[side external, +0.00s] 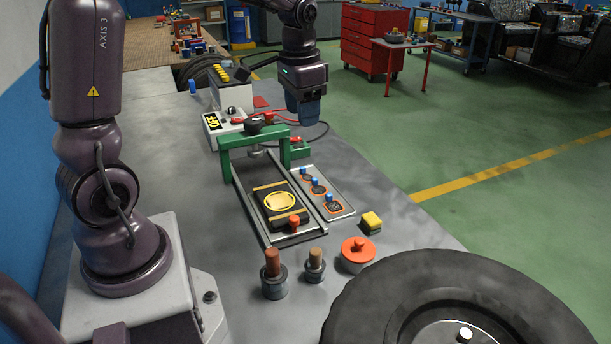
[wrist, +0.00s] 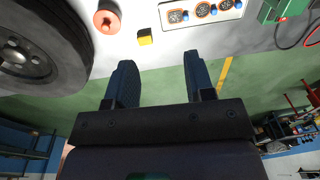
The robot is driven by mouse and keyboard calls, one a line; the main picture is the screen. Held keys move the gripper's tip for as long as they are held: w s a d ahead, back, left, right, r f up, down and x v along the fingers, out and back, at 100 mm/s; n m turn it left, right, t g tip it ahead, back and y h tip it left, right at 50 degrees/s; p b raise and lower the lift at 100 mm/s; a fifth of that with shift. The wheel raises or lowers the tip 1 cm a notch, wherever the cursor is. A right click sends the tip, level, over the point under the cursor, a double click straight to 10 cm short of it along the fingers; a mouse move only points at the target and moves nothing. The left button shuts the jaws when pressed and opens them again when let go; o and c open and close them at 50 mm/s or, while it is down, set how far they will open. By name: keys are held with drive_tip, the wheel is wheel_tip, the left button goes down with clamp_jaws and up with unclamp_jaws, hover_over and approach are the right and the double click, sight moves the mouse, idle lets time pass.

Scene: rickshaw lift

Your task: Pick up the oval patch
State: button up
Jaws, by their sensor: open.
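Three small patches with blue knobs lie in a row on a pale tray (side external: 344,201), which also shows in the wrist view (wrist: 160,8). The nearest patch (side external: 335,209) looks squarish with an orange edge. The middle patch (side external: 319,190) and the far patch (side external: 308,178) look rounded. I cannot tell for sure which of these two is the oval one. My gripper (side external: 304,112) is raised beyond the tray, apart from all the patches. In the wrist view its two dark blue fingers (wrist: 158,85) are apart with nothing between them.
A yellow block (side external: 371,222), a red-knobbed disc (side external: 357,252), two brown-handled tools and a large tyre (side external: 440,285) are nearer. A red cable lies behind.

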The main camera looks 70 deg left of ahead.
drive_tip(key=w+a+f+m+g, duration=0.1)
drive_tip(key=w+a+f+m, duration=0.4)
drive_tip(key=a+f, duration=0.4)
drive_tip(key=m, duration=1.2)
hover_over(303, 167)
wheel_tip(303, 167, down, 6)
drive_tip(key=shift+h, duration=0.3)
drive_tip(key=f, duration=0.7)
drive_tip(key=shift+w+a, duration=0.15)
drive_tip(key=shift+w, duration=0.1)
drive_tip(key=shift+s+f, duration=0.15)
drive_tip(key=shift+f, duration=1.2)
drive_tip(key=shift+s+f, duration=0.15)
drive_tip(key=shift+f, duration=1.15)
drive_tip(key=c, duration=0.8)
